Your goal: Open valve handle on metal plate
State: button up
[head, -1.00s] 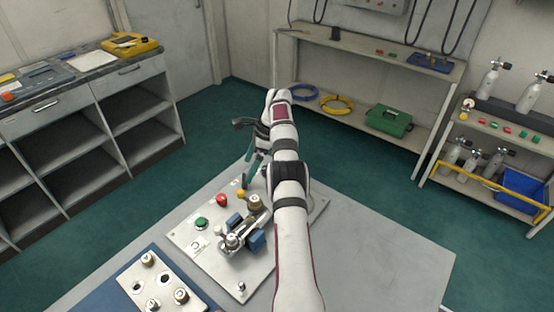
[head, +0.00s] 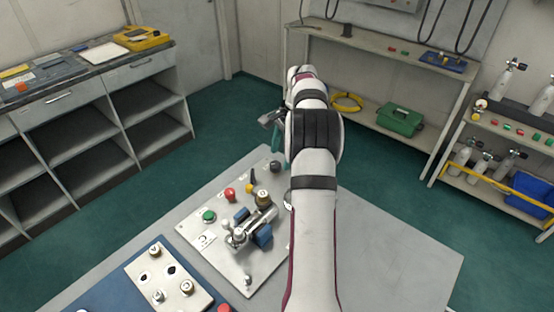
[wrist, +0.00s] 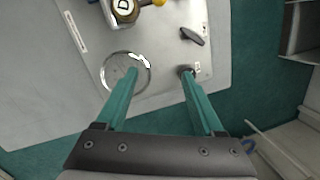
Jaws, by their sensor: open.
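The metal plate (head: 222,262) lies on a grey table and carries several controls. In the head view my arm partly hides the gripper.
A brass cap (head: 264,198), blue blocks (head: 262,236), a red button (head: 230,194) and a green button (head: 209,216) stand close together on the plate. A second small plate (head: 140,275) lies on a blue mat at the front left. The table's right side is clear.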

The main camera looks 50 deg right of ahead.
jog(key=w+a+r+n+h, duration=0.1)
jog(key=a+n, duration=0.1)
jog(key=n, duration=0.2)
jog(key=w+a+r+n+h, duration=0.1)
jog(key=w+a+n, duration=0.1)
jog(key=a+n, duration=0.1)
jog(key=w+a+r+n+h, duration=0.1)
jog(key=a+n+h, duration=0.1)
jog(key=n, duration=0.3)
jog(key=shift+w+a+t, duration=0.15)
jog(key=shift+w+t, duration=0.2)
jog(key=shift+t, duration=0.05)
jog(key=shift+c, duration=1.3)
send_near(253, 175)
jog(key=shift+n, duration=0.3)
jog(key=x, duration=0.7)
jog(key=shift+w+f, duration=0.1)
jog(key=shift+f, duration=0.25)
grip_shut()
